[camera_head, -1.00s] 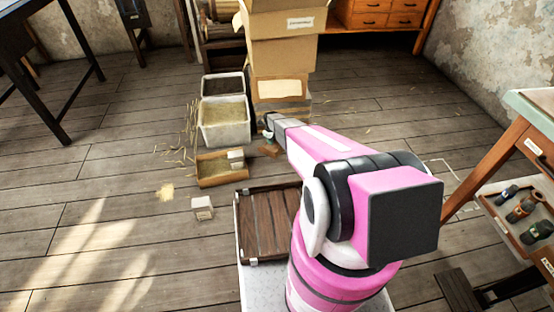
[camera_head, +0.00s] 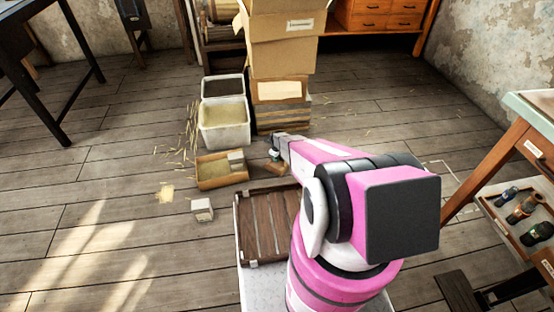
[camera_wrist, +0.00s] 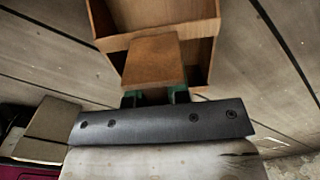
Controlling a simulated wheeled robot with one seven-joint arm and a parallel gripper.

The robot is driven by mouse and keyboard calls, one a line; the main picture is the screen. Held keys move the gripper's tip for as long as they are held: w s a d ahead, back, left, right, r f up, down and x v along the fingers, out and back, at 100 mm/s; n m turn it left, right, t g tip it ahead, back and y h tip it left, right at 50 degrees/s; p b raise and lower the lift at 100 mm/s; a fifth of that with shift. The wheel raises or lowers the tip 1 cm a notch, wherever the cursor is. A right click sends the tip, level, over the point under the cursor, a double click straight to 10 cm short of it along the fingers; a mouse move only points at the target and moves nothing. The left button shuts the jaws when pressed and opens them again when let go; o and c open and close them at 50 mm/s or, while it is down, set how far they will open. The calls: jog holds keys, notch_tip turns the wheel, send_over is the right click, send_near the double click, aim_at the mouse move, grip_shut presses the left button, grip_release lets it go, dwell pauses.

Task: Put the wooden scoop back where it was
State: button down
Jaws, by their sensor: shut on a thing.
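The wooden scoop (camera_wrist: 152,62) shows in the wrist view as a brown wooden piece in front of my gripper (camera_wrist: 155,97). The green fingertips are shut on its near end, and the dark gripper body hides part of the grip. In the head view my gripper (camera_head: 275,153) holds the scoop (camera_head: 277,168) above the floor, right of a shallow wooden tray (camera_head: 210,184). An open wooden box or tray (camera_wrist: 205,30) lies beyond the scoop in the wrist view. I cannot tell whether the scoop touches it.
A white bin (camera_head: 226,138) of straw-like material and stacked cardboard boxes (camera_head: 277,55) stand behind. A small pale box (camera_head: 202,208) sits on the floor. A dark slatted platform (camera_head: 262,228) lies nearer. A workbench (camera_head: 540,110) stands right. The left floor is mostly clear.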

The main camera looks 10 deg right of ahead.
jog(key=shift+f, duration=0.15)
jog(key=c, duration=1.1)
grip_release()
